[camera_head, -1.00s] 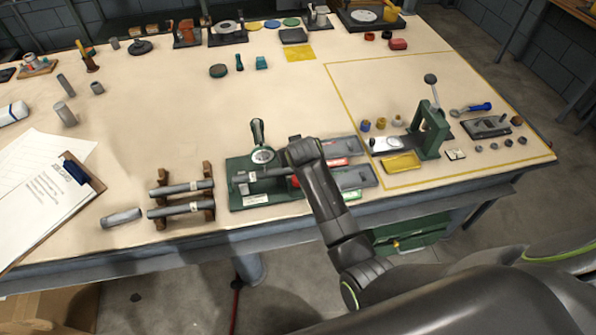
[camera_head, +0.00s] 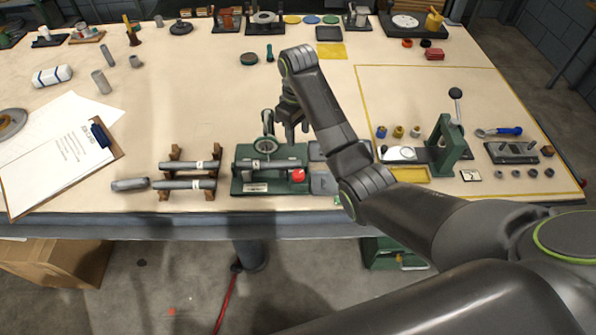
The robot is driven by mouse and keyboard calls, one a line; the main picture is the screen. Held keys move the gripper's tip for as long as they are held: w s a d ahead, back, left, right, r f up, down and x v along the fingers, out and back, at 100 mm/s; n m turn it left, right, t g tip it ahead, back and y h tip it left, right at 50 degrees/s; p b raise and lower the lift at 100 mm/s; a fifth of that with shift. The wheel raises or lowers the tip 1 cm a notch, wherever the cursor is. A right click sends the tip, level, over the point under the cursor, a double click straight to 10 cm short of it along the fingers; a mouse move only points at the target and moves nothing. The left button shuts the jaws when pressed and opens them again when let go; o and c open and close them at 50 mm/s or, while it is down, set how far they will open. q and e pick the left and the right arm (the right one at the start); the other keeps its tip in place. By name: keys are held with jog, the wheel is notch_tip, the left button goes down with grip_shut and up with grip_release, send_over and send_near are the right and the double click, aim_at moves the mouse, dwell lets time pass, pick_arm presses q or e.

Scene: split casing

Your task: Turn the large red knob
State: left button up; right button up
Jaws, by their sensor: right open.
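The large red knob (camera_head: 298,175) sits at the right end of a grey cylinder on the green fixture (camera_head: 243,187). The fixture also carries a round dial gauge (camera_head: 265,146). My right gripper (camera_head: 292,132) points down, open and empty, above and behind the knob in the picture, apart from it. Its forearm comes in from the lower right and crosses just right of the fixture. The knob is in plain view. My left gripper is not in view.
A rack with grey cylinders (camera_head: 187,166) stands left of the fixture. Grey trays (camera_head: 322,183) lie just right of it, partly behind my arm. A green lever press (camera_head: 446,145) stands in the yellow-outlined area. The table behind the fixture is mostly clear.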

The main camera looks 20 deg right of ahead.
aim_at(298, 173)
notch_tip(298, 173, down, 17)
jog(key=shift+r+b, duration=0.2)
jog(key=shift+b, duration=0.25)
jog(key=c, duration=0.7)
jog(key=shift+r+m+p, duration=0.2)
jog(key=shift+m+p, duration=0.45)
jog(key=shift+m, duration=0.15)
jog(key=shift+m+p, duration=0.45)
jog(key=shift+m, duration=0.45)
jog(key=shift+f+m, duration=0.15)
jog(key=shift+m, duration=0.55)
